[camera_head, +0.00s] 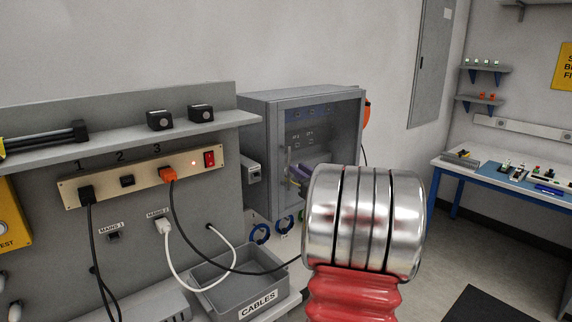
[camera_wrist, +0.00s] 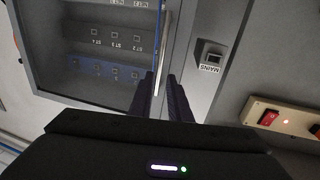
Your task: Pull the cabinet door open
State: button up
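The grey cabinet (camera_head: 258,110) hangs on the wall, and its framed, see-through door (camera_head: 335,118) looks shut. A pale upright bar handle (camera_head: 288,166) is on the door's left side. In the wrist view, turned over, the handle (camera_wrist: 164,50) runs down towards my gripper (camera_wrist: 162,82). Its dark fingers stand apart, one on each side of the handle's near end, with a narrow gap; I see no clear contact. In the head view my gripper (camera_head: 303,180) is partly hidden behind my arm. Switches and labels show through the door (camera_wrist: 100,45).
Left of the cabinet is a panel with a power strip (camera_head: 140,175), plugged cables and a shelf (camera_head: 130,135). A grey cable bin (camera_head: 225,292) stands below. A mains socket (camera_wrist: 212,55) is beside the door. A blue-edged bench (camera_head: 500,180) is at right, with open floor before it.

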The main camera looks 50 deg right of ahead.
aim_at(289, 163)
jog(key=x, duration=0.7)
jog(key=shift+w+d, duration=0.15)
jog(key=shift+w, duration=0.2)
jog(key=shift+c, duration=0.2)
grip_shut()
jog(key=shift+s+a, duration=0.1)
jog(key=shift+a, duration=0.25)
jog(key=shift+d, duration=0.15)
